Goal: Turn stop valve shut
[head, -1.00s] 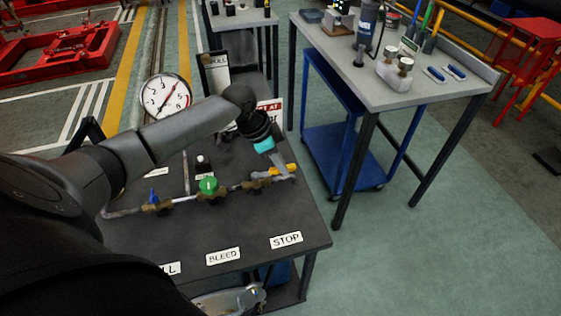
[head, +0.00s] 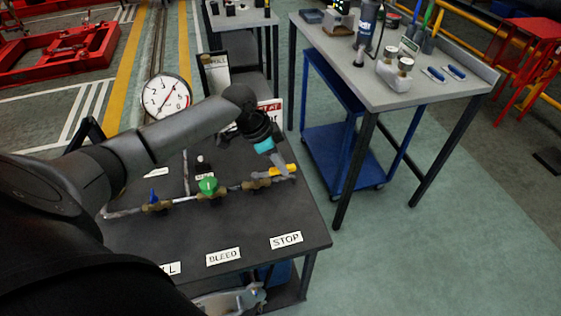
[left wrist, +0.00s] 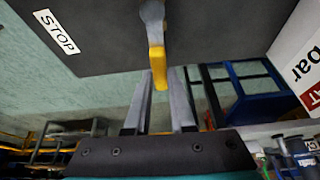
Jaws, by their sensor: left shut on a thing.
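The stop valve's yellow lever (head: 290,168) is at the right end of the brass pipe run on the dark bench, behind the STOP label (head: 286,240). My left gripper (head: 284,174) reaches down to it from above and is shut on the lever. In the left wrist view the yellow lever (left wrist: 157,58) runs between the two grey fingers (left wrist: 162,80). The fingers hide part of the valve in the head view.
A green-handled valve (head: 208,186) and a blue-handled valve (head: 153,196) sit left along the same pipe. A round gauge (head: 166,96) stands behind them. A grey table (head: 420,92) with a blue cart (head: 340,160) below stands to the right. The bench front is clear.

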